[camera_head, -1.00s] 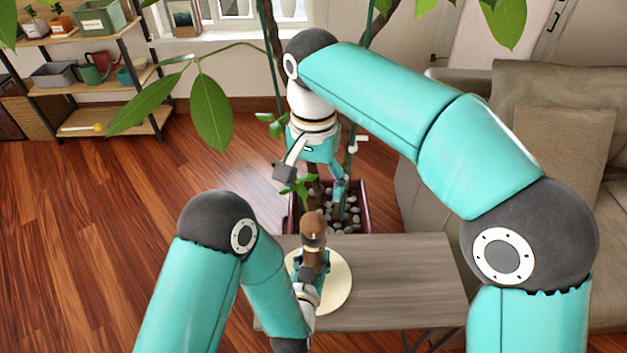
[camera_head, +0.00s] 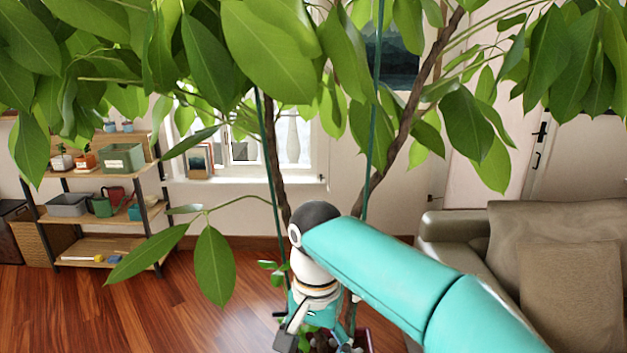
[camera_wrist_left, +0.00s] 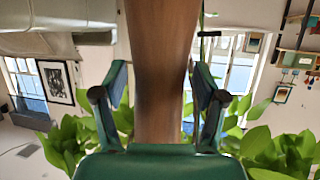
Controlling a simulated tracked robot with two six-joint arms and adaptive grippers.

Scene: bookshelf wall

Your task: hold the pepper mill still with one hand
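The pepper mill (camera_wrist_left: 163,70) is a brown wooden column in the left wrist view, standing between the two fingers of my left gripper (camera_wrist_left: 160,100). The fingers lie close against both its sides, and my gripper looks shut on it. Only part of the mill shows; its ends are out of that picture. The mill and my left gripper are below the current head view. My right gripper (camera_head: 318,341) is at the bottom of the head view with its fingers spread apart and nothing seen between them.
A large leafy plant (camera_head: 213,268) fills the upper head view, its stems behind my right arm. A beige sofa (camera_head: 470,235) stands at the right. A shelf (camera_head: 90,245) with pots stands at the left by the window. Wooden floor (camera_head: 200,310) is open at lower left.

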